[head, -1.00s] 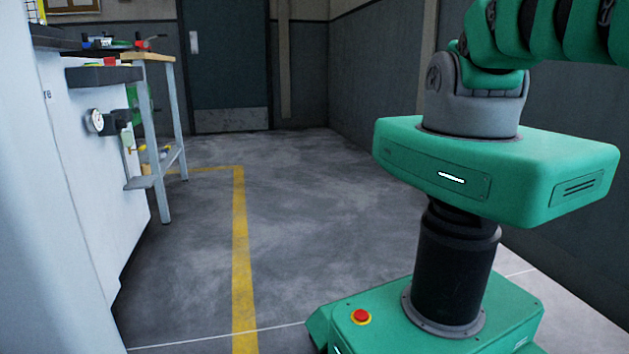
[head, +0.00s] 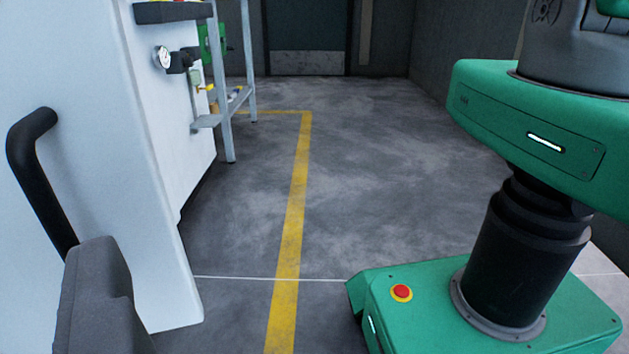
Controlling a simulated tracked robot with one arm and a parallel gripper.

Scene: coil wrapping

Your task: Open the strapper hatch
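A black bar handle (head: 35,165) stands out from a white panel (head: 110,130) at the left of the head view. I take this panel for the strapper hatch, but I cannot tell whether it stands open or closed. A grey rounded block at the bottom left looks like part of my gripper (head: 95,300). It overlaps the lower end of the handle, and I cannot tell whether it touches it. The fingertips and any gap between them are not clear. The handle's lower mount is hidden.
A pressure gauge (head: 163,57) sticks out from the white machine side. A grey-legged stand (head: 228,120) is behind it. A yellow floor line (head: 291,220) runs along clear concrete floor (head: 390,190). My green base and column fill the right. A dark door (head: 307,45) is at the back.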

